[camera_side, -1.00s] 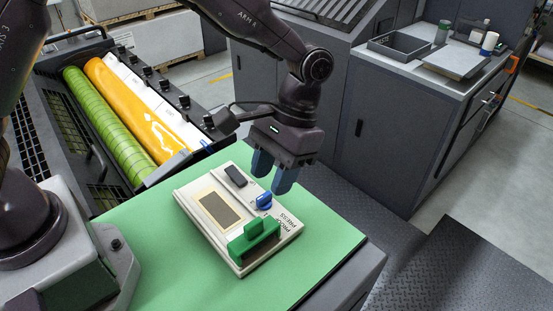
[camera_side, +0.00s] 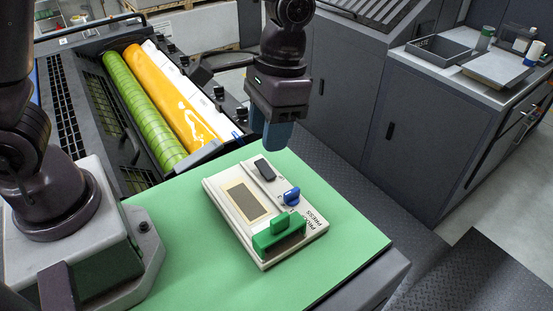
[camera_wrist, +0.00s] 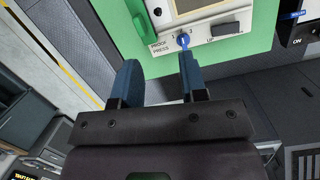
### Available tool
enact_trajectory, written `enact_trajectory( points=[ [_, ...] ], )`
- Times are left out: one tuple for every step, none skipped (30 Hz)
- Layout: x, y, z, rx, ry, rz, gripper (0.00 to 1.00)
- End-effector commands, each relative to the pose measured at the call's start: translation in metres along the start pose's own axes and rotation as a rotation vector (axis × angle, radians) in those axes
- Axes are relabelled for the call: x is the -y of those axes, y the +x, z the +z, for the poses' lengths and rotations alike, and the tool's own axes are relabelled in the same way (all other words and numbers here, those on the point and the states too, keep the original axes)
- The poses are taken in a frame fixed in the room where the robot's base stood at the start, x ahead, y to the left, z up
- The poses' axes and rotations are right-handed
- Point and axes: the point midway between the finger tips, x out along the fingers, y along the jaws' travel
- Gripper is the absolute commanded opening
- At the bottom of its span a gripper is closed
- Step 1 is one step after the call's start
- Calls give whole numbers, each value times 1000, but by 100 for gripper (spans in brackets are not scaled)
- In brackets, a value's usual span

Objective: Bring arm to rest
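My gripper (camera_side: 274,146) hangs above the far edge of the cream proof press, fingers pointing down. It also shows in the wrist view (camera_wrist: 160,60), with a clear empty gap between its two blue fingers. The proof press (camera_side: 268,184) lies flat on the green bench top, apart from my gripper. It carries a tan panel (camera_side: 246,201), a blue knob (camera_side: 292,196), a black switch (camera_side: 264,168) and a green handle (camera_side: 278,236). In the wrist view, the blue knob (camera_wrist: 183,41) appears close to the right fingertip, but the side view shows them apart.
The green bench top (camera_side: 345,222) is clear around the press. A machine with a green roller (camera_side: 145,110) and an orange roller (camera_side: 175,95) stands behind at left. Grey cabinets (camera_side: 420,130) stand at right, with a tray (camera_side: 440,50) and bottles on top.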

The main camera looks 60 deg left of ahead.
Motion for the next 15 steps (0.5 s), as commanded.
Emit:
enact_trajectory(
  points=[
    [11,-13,12,-53,-3,-2,39],
    [16,-19,20,-82,-2,-3,39],
    [24,-27,30,-123,-3,-6,39],
    [30,-32,37,-153,-5,-8,39],
    [35,-38,45,-185,-7,-11,39],
    [42,-44,56,-226,-11,-15,39],
    [47,-48,64,-256,-15,-18,39],
    [51,-52,71,-288,-20,-21,39],
    [57,-56,82,-328,-28,-26,39],
    [62,-60,90,-360,-35,-29,39],
    [65,-62,97,-390,-43,-32,39],
    [70,-65,107,-429,-55,-37,39],
    [73,-67,114,-458,-63,-40,39],
    [76,-69,121,-486,-73,-43,39],
    [79,-71,128,-520,-87,-46,39]
  ],
)
